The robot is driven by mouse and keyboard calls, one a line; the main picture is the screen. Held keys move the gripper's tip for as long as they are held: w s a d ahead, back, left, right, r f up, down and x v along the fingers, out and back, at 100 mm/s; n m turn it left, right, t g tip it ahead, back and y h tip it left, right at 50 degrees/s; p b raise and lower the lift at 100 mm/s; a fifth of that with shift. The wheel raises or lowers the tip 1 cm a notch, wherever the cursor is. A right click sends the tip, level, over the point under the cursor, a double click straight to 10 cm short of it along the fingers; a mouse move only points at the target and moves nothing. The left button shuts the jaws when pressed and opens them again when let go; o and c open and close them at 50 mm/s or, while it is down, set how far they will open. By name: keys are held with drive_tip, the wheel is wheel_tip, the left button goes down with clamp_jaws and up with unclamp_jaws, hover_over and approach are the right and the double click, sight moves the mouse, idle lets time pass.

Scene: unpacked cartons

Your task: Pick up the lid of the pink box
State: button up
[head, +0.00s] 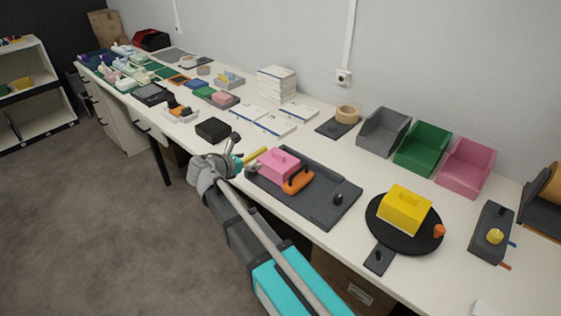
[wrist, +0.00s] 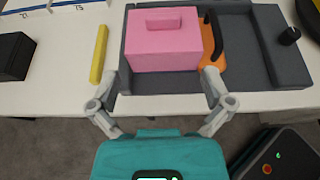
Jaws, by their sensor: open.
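The pink box (head: 278,164) sits on the left part of a dark grey tray on the long white table. In the wrist view the pink box (wrist: 162,42) is upright, and its lid (wrist: 178,20) has a raised pink block handle on top. The seam between lid and box is hard to make out. My gripper (wrist: 160,88) is open and empty, its two fingers spread just in front of the box's near side. In the head view my gripper (head: 246,168) is at the left of the box. I cannot tell whether a finger touches the tray.
An orange tool with a black handle (head: 297,180) lies against the box's right side on the grey tray (head: 325,205). A yellow bar (wrist: 99,53) and a black box (head: 213,130) are to the left. A yellow box (head: 404,209) stands on a black disc to the right.

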drive_tip(key=b, duration=0.3)
approach(278, 154)
drive_tip(key=a+x, duration=0.1)
drive_tip(key=x, duration=0.3)
drive_tip(key=shift+x, duration=0.8)
drive_tip(key=shift+s+d, duration=0.1)
drive_tip(key=shift+d, duration=0.05)
drive_tip(key=shift+b+x, duration=0.9)
drive_tip(key=shift+x, duration=1.75)
drive_tip(key=shift+s+d+r, duration=0.1)
drive_tip(key=shift+d, duration=0.05)
drive_tip(key=c, duration=1)
drive_tip(key=shift+o, duration=0.2)
drive_tip(key=shift+r, duration=0.15)
